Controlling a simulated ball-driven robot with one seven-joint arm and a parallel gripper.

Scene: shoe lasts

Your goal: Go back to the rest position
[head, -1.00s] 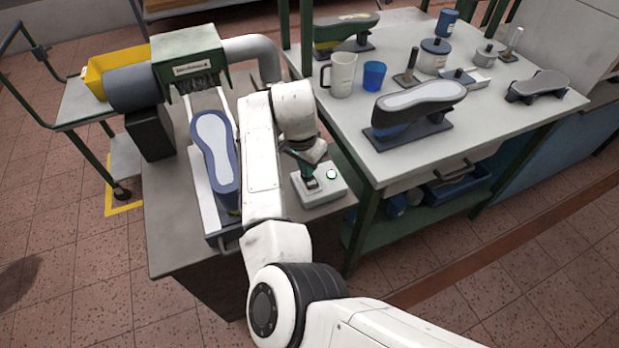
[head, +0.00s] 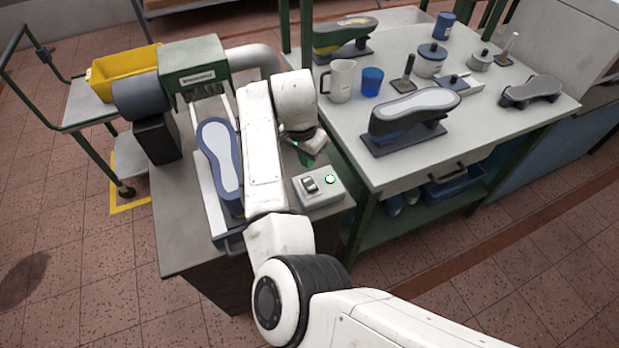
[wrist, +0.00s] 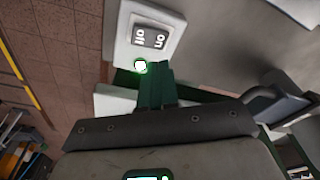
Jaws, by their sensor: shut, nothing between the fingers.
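My gripper (head: 308,157) is shut and empty, with green fingers. In the head view it hangs just behind and above a white switch box (head: 325,198), apart from it, partly hidden by my wrist. The box has a dark rocker switch (head: 310,184) and a lit, green-rimmed light (head: 330,179). In the wrist view the closed fingers (wrist: 156,88) point toward the box (wrist: 177,24), whose rocker (wrist: 150,37) carries white lettering and whose light (wrist: 140,66) glows.
A green-headed machine (head: 190,65) and a blue-rimmed shoe sole (head: 216,140) stand left of my arm. The pale worktable (head: 480,120) at right holds a shoe last (head: 405,115), a white mug (head: 341,82) and a blue cup (head: 371,81). Tiled floor is open in front.

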